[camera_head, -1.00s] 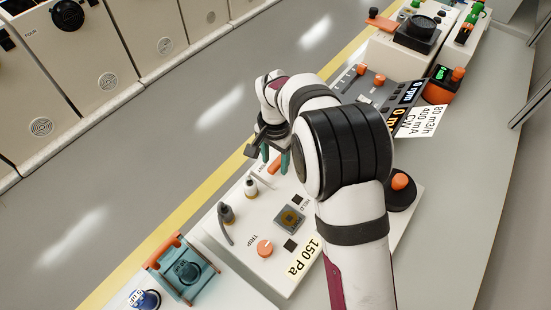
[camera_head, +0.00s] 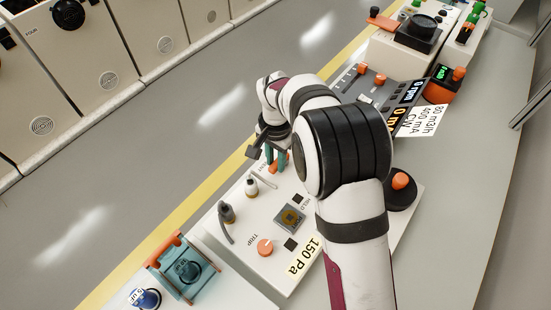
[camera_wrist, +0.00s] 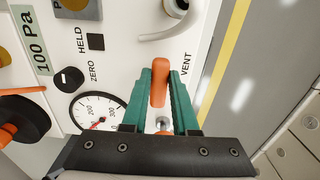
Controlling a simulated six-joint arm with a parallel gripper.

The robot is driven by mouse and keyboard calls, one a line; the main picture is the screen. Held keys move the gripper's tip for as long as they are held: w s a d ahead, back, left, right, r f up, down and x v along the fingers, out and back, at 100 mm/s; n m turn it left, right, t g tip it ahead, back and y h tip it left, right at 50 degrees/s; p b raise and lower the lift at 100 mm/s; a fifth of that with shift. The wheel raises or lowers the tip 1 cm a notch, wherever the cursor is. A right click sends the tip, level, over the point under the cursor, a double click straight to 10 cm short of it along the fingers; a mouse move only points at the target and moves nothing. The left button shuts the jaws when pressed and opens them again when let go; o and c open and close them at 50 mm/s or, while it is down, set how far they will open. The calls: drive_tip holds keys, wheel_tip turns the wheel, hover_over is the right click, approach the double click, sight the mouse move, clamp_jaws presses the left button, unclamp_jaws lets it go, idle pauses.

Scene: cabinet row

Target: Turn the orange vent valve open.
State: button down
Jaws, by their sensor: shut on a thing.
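The orange vent valve handle (camera_wrist: 159,80) stands between my green fingers in the wrist view, beside the printed word VENT. Its lever points up in that picture, and a metal stem shows below it. My gripper (camera_wrist: 161,92) is shut on the handle, with one finger on each side. In the head view my gripper (camera_head: 275,158) is down at the far end of the white panel (camera_head: 237,235), and the handle is mostly hidden by the fingers there.
A round gauge (camera_wrist: 98,111) with a red needle is left of the handle. A grey curved hose fitting (camera_wrist: 165,30) lies just beyond it. The panel also carries an orange TRIP knob (camera_head: 265,248). The grey floor (camera_head: 130,190) past the panel edge is clear.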

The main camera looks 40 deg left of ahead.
drive_tip(key=n, duration=0.1)
drive_tip(key=d+n, duration=0.1)
drive_tip(key=n, duration=0.2)
drive_tip(key=shift+w+d+n, duration=0.15)
drive_tip(key=shift+d+n, duration=0.1)
drive_tip(key=shift+n, duration=0.05)
drive_tip(key=n, duration=0.3)
drive_tip(key=w+d+n, duration=0.1)
drive_tip(key=shift+n, duration=0.3)
drive_tip(key=n, duration=0.2)
drive_tip(key=w+d+n, duration=0.1)
drive_tip(key=n, duration=0.1)
drive_tip(key=shift+w+n, duration=0.35)
drive_tip(key=shift+n, duration=0.75)
drive_tip(key=shift+w+n, duration=0.35)
drive_tip(key=shift+n, duration=0.75)
drive_tip(key=c, duration=0.7)
unclamp_jaws()
